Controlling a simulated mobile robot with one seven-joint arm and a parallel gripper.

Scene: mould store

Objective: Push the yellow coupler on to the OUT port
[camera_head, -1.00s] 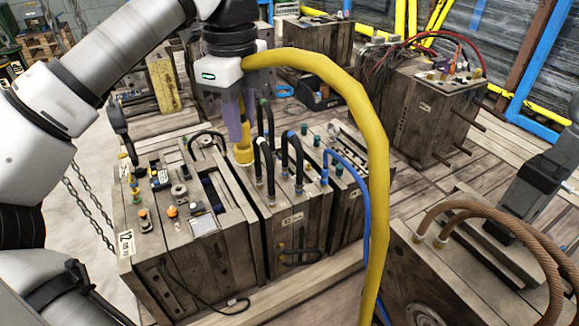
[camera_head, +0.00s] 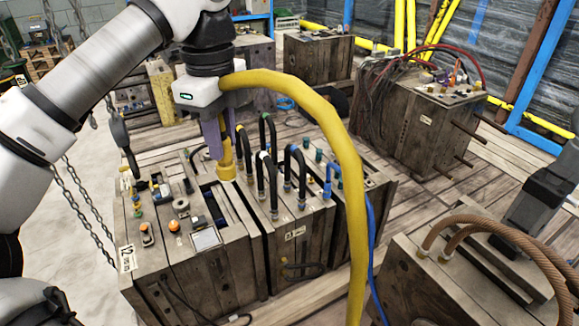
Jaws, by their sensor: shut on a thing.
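The yellow coupler (camera_head: 227,172) hangs upright below my gripper (camera_head: 221,140), whose purple fingers are shut on it. Its thick yellow hose (camera_head: 345,150) arches from beside the gripper to the right and down past the front. The coupler's lower end is over the top of the wooden-looking mould block with the "12" label (camera_head: 127,258), near its back right. I cannot tell whether it touches the block. I cannot make out the OUT port or its lettering; the coupler may hide it.
Black looped hoses (camera_head: 268,150) stand just right of the coupler, with a blue hose (camera_head: 368,225) beyond. An orange knob (camera_head: 174,226) and small fittings stand on the block's front left. Another block with red hoses (camera_head: 470,55) stands at the back right. Brown hoses (camera_head: 500,225) arch at the right.

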